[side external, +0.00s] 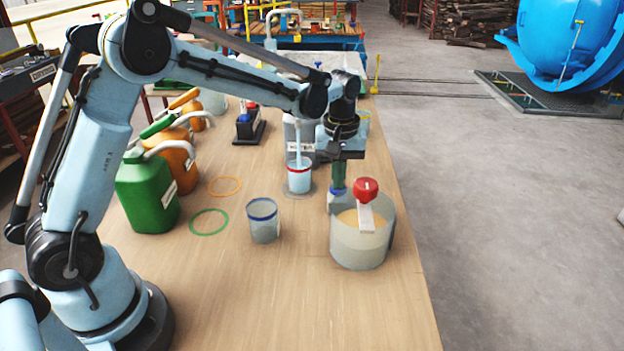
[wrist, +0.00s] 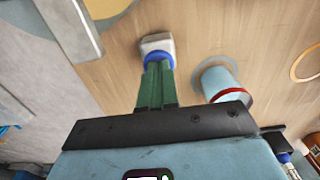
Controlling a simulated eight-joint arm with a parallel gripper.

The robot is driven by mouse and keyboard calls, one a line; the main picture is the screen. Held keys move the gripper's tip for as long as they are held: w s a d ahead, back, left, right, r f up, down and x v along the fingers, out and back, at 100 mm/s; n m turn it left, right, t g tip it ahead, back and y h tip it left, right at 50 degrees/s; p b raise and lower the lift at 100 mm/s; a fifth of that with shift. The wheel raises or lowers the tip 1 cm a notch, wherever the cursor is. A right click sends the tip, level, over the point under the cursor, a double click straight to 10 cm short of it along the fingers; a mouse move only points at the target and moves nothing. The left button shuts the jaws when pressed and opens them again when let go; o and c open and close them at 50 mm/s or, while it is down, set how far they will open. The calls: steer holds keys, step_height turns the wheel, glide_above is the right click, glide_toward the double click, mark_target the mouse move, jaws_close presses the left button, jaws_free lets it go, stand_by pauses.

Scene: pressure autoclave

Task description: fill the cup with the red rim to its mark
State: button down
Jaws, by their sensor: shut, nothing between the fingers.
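The cup with the red rim (side external: 299,180) stands upright under the spout of a grey dispenser (side external: 298,133). A pale vertical streak runs from spout to cup; I cannot tell whether it is water or pipe. The cup looks light blue; its level and mark are too small to read. In the wrist view the cup (wrist: 220,82) is right of my fingers. My gripper (side external: 338,185) is shut and empty, green fingers pointing down. In the wrist view the fingertips (wrist: 158,67) meet a blue, button-like piece on a grey base (wrist: 157,43); contact looks likely.
A blue-rimmed cup (side external: 263,221) stands nearer the front. A bin of tan material (side external: 360,243), with a red-knobbed white piece, is close to my gripper. A green can (side external: 147,193) and orange cans (side external: 178,160) stand left. Green (side external: 209,222) and orange (side external: 225,186) rings mark bare tabletop.

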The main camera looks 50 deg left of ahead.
steer(key=shift+f, duration=0.95)
step_height(320, 180, up, 14)
steer(key=shift+r, duration=0.2)
stand_by(0.8)
steer(key=s+f+m+t, duration=0.2)
steer(key=s+m+t, duration=0.1)
steer(key=s, duration=0.6)
steer(key=s+f+m+t, duration=0.3)
steer(key=s+m, duration=0.3)
steer(key=s, duration=0.3)
steer(key=shift+a+t, duration=0.45)
steer(key=shift+t, duration=0.15)
